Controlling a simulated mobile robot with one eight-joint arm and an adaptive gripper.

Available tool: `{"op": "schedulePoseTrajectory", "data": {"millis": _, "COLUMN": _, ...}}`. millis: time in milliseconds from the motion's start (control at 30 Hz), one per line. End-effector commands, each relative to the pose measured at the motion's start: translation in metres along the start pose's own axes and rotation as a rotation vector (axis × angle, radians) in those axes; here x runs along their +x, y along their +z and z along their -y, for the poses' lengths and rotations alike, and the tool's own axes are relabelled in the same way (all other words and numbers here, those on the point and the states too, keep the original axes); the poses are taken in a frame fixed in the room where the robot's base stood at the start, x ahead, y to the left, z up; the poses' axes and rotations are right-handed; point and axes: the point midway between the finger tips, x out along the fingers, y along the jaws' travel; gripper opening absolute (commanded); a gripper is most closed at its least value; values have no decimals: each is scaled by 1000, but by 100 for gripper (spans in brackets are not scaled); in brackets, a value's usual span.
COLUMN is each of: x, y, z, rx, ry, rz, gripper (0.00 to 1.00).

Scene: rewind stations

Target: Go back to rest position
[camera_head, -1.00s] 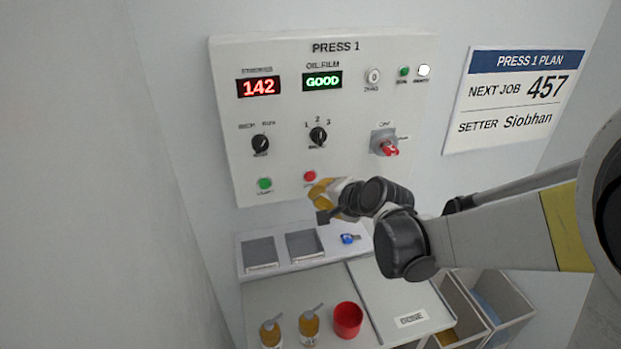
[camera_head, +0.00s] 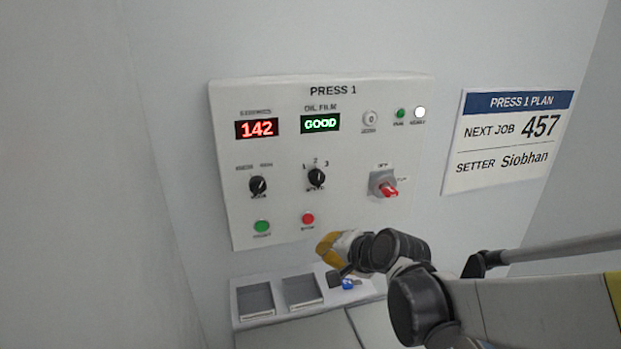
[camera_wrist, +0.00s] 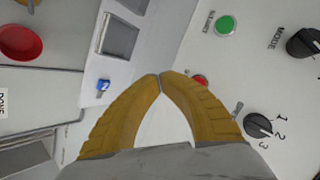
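My gripper (camera_head: 334,262) is in front of the lower edge of the PRESS 1 panel (camera_head: 235,200), low and right of the red stop button (camera_head: 308,218). In the wrist view the two yellow fingers of my gripper (camera_wrist: 160,76) meet at their tips, with nothing seen between them. The panel shows a red 142 display (camera_head: 257,128) and a green GOOD display (camera_head: 320,123). A red-handled rotary switch (camera_head: 385,187) is at the panel's right.
A shelf with two grey trays (camera_head: 256,299) is below the panel. A blue object (camera_wrist: 103,86) lies on it. A red cup (camera_wrist: 20,42) stands on the bench. The PRESS 1 PLAN sign (camera_head: 508,140) hangs on the right wall.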

Motion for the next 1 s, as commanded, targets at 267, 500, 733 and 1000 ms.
{"op": "schedulePoseTrajectory", "data": {"millis": 267, "x": -60, "y": 43, "z": -129, "rx": -362, "ry": 217, "rz": -13, "gripper": 0}}
{"op": "schedulePoseTrajectory", "data": {"millis": 500, "x": -104, "y": 85, "z": -237, "rx": -634, "ry": 407, "rz": 20, "gripper": 0}}
{"op": "schedulePoseTrajectory", "data": {"millis": 733, "x": -123, "y": 104, "z": -281, "rx": -745, "ry": 491, "rz": 49, "gripper": 0}}
{"op": "schedulePoseTrajectory", "data": {"millis": 1000, "x": -126, "y": 103, "z": -282, "rx": -754, "ry": 497, "rz": 52, "gripper": 0}}
